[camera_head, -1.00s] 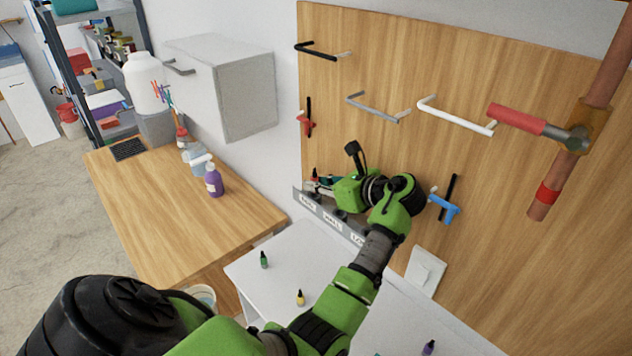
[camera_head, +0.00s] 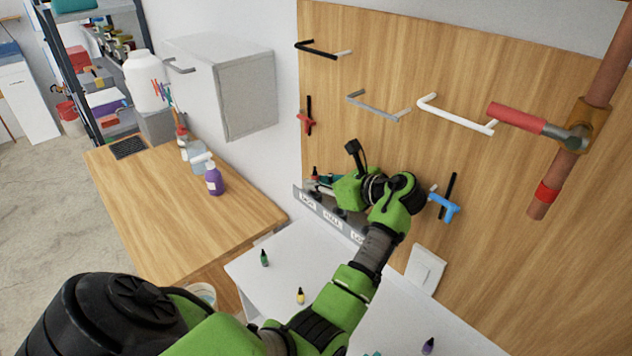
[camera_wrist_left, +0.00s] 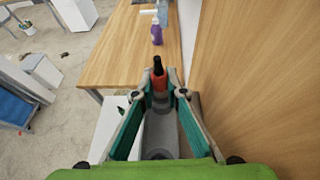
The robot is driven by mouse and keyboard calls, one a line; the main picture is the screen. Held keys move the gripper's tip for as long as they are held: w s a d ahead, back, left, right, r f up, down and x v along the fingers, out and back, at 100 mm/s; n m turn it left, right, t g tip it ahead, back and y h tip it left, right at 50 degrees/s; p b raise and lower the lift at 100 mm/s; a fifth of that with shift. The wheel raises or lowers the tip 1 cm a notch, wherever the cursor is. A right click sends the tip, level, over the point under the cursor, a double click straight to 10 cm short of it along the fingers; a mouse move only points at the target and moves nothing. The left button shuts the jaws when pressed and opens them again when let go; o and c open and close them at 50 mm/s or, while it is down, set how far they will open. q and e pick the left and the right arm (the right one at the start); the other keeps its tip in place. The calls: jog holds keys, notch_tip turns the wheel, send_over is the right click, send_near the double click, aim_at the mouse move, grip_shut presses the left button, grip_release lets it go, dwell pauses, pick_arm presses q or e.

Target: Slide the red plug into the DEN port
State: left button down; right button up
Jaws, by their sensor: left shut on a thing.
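The red plug (camera_wrist_left: 159,84), with a black upper end, stands between the fingertips of my left gripper (camera_wrist_left: 160,93) in the left wrist view. The gripper is shut on it. In the head view the plug (camera_head: 315,174) shows only as a small dark and red tip by the left gripper (camera_head: 323,183). A grey port strip (camera_head: 347,228) with white labels runs along the foot of the wooden panel, below the gripper. The label lettering is too small to read surely. The plug's lower end is hidden, so I cannot tell whether it is in a port. My right gripper is out of view.
The wooden panel (camera_head: 400,60) rises close behind the gripper, with handles, a blue-handled fitting (camera_head: 445,205) and a pipe (camera_head: 550,190). Green (camera_head: 264,258), yellow (camera_head: 300,296) and purple (camera_head: 428,346) plugs stand on the white surface. A wooden counter (camera_head: 160,210) lies to the left.

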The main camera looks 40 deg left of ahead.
pick_arm(q)
jog(key=shift+f, duration=0.95)
jog(key=c, duration=2.1)
grip_release()
jog(key=shift+d, duration=0.1)
jog(key=shift+o, duration=0.7)
jog(key=shift+f, duration=0.15)
